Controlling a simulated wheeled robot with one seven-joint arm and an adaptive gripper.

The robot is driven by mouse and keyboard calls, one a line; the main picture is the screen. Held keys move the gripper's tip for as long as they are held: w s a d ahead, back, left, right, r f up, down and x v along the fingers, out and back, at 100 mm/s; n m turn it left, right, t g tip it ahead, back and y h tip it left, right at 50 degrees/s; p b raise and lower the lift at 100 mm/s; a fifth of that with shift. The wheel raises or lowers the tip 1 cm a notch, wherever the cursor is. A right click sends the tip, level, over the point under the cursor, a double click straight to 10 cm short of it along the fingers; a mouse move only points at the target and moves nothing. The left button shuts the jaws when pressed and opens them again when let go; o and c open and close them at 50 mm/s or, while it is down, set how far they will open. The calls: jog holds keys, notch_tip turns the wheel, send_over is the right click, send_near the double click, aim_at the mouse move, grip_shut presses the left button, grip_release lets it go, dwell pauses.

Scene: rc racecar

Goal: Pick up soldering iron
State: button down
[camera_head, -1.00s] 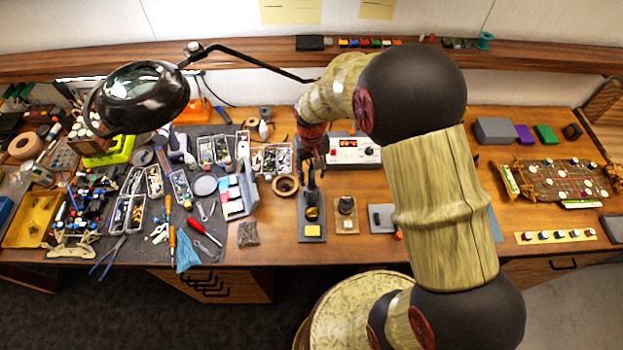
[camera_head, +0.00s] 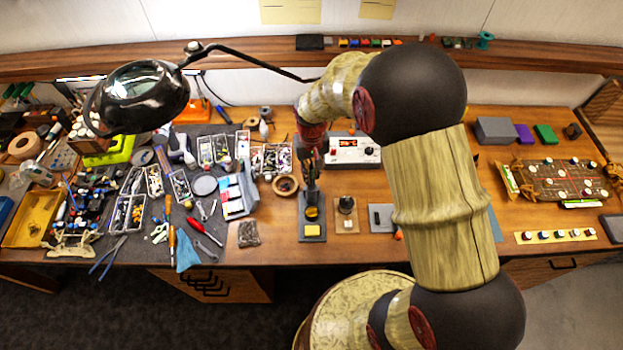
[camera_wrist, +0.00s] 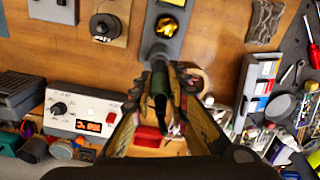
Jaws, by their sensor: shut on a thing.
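My gripper (camera_wrist: 160,80) is shut on the soldering iron (camera_wrist: 159,92), whose dark, slim handle shows between the fingers in the wrist view. In the head view my gripper (camera_head: 312,180) is over the soldering stand (camera_head: 312,230), in front of the white station. The dark stand has a brass-coloured coil and a yellow sponge; it also shows in the wrist view (camera_wrist: 164,44). The iron's tip is hidden near the coil, so I cannot tell whether it is clear of the stand.
The white soldering station (camera_head: 352,151) with a red display stands behind the gripper. A tape roll (camera_head: 286,186) and a small knob unit (camera_head: 346,217) flank the stand. Tools and parts trays crowd the dark mat (camera_head: 215,262) at left. A black lamp (camera_head: 137,96) overhangs it.

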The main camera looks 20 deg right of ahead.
jog(key=shift+r, duration=0.1)
notch_tip(320, 180, up, 18)
jog(key=shift+b, duration=0.35)
dwell(0.4)
